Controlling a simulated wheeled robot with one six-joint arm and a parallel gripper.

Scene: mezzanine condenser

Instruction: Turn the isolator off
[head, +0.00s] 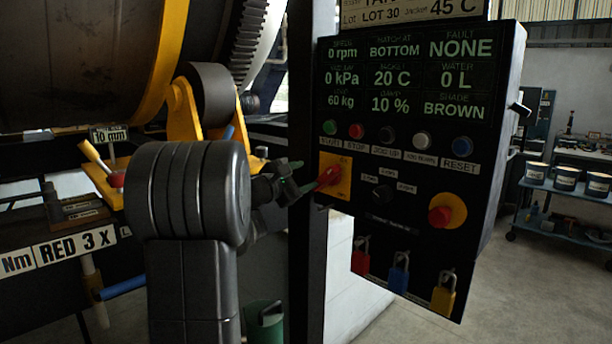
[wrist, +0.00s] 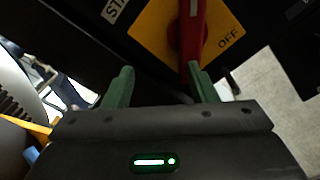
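The isolator is a yellow plate (head: 343,163) with a red handle (head: 329,177) on the left of the black control panel. In the head view the handle sticks out toward the lower left. The wrist view shows the yellow plate (wrist: 160,35) with the word OFF at its right corner, and the red handle (wrist: 188,35) running down to the right finger. My gripper (head: 301,176) is at the handle's outer end. Its green fingers are wide apart in the wrist view (wrist: 160,84). The handle's end lies close to the right finger's inner side; I cannot tell if they touch.
Several push buttons (head: 389,135) sit above the isolator. A black selector knob (head: 382,194) and a red stop button on yellow (head: 441,216) are to its right. Padlocks (head: 399,272) hang below. A dark post (head: 306,260) stands beside the panel.

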